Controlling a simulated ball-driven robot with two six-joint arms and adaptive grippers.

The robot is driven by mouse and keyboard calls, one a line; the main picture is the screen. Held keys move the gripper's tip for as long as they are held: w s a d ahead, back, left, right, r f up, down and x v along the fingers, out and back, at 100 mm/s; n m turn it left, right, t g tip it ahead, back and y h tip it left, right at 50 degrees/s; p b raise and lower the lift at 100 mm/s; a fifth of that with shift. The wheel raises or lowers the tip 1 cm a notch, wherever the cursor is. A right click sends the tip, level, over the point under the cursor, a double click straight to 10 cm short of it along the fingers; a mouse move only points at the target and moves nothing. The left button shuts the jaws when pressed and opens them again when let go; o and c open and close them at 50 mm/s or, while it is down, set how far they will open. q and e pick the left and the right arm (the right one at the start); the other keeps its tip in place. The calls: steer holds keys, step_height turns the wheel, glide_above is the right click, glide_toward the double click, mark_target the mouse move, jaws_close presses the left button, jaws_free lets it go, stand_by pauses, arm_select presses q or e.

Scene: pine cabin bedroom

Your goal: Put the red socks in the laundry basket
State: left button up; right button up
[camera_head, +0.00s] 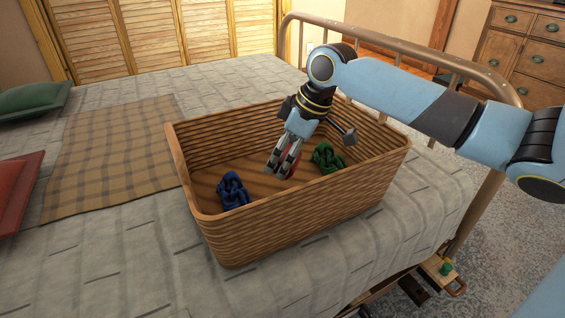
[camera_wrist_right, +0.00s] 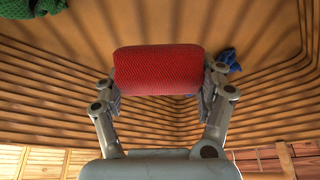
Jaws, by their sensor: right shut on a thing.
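The laundry basket (camera_head: 290,222) is a large brown ribbed rectangular container standing on the bed. My right gripper (camera_head: 283,168) reaches down inside it from the right, near the middle. It is shut on the red socks (camera_wrist_right: 158,70), a rolled red knit bundle that spans its two fingers in the right wrist view. In the head view only a sliver of the red socks (camera_head: 290,161) shows between the fingers. I cannot tell whether the socks touch the basket floor. My left gripper is out of view.
Dark blue socks (camera_head: 233,190) lie at the basket's left and green socks (camera_head: 327,157) at its right. The metal bed footboard (camera_head: 400,52) runs behind my right arm. A plaid blanket (camera_head: 110,150) and red and green cushions lie left on the bed.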

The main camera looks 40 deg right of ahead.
step_height(320, 180, down, 4)
steer(key=shift+a+f+b, duration=0.1)
steer(key=shift+b, duration=0.7)
steer(key=shift+w, duration=0.1)
steer(key=o, duration=1)
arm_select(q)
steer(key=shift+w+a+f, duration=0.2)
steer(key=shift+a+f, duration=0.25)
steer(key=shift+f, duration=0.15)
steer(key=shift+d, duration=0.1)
